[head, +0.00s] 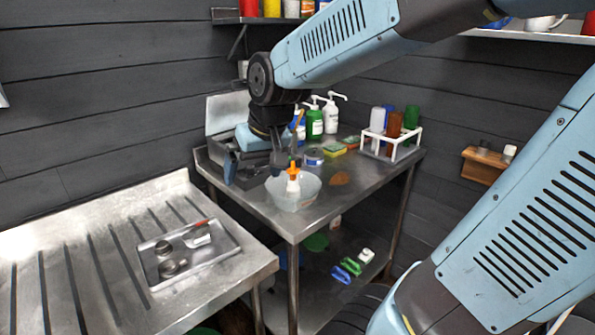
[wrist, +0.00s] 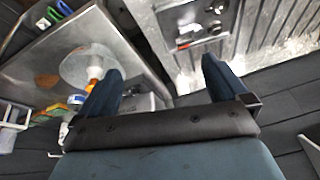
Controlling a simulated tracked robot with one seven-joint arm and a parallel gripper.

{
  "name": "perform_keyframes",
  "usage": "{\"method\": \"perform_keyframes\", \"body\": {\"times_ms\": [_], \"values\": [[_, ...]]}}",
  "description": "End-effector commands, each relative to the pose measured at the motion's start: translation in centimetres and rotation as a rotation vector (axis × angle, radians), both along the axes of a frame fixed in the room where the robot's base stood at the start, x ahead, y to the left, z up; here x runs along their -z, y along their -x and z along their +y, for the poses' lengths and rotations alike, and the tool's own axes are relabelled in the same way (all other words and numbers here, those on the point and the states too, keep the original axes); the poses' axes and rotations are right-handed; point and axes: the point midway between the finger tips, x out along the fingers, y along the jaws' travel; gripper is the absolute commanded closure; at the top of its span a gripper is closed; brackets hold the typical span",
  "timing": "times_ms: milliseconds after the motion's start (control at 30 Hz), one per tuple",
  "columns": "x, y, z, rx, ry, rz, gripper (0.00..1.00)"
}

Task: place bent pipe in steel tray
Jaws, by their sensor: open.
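The steel tray (head: 212,254) lies on the ribbed drainboard at the left in the head view; the wrist view shows it at the top (wrist: 163,22). Small rounded grey metal pieces (head: 170,258) lie in it at its left side; one may be the bent pipe, but its shape is too small to tell. A red-handled tool (head: 199,239) lies beside them in the tray. My gripper (head: 256,165) is above the back left of the steel table, apart from the tray. Its fingers are wide apart in the wrist view (wrist: 163,78), with nothing between them.
A translucent bowl (head: 294,192) with an orange-topped bottle (head: 293,179) stands on the table. Pump bottles (head: 314,122), a tin (head: 313,157), a sponge (head: 334,151) and a white rack (head: 390,144) stand behind. The drainboard's left part is clear. A gap separates drainboard and table.

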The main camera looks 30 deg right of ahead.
Motion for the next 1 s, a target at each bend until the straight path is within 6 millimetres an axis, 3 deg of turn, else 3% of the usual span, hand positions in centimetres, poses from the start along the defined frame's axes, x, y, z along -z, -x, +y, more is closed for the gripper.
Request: {"method": "perform_keyframes", "body": {"times_ms": [200,433,600,1000], "values": [[-2.6,5.6,-2.7,0.046,0.037,-0.06,0.0],[-3.5,9.8,-4.0,0.082,0.09,-0.094,0.0],[-3.6,10.9,-4.3,0.093,0.107,-0.099,0.0],[-3.6,10.9,-4.3,0.092,0.107,-0.098,0.0]]}}
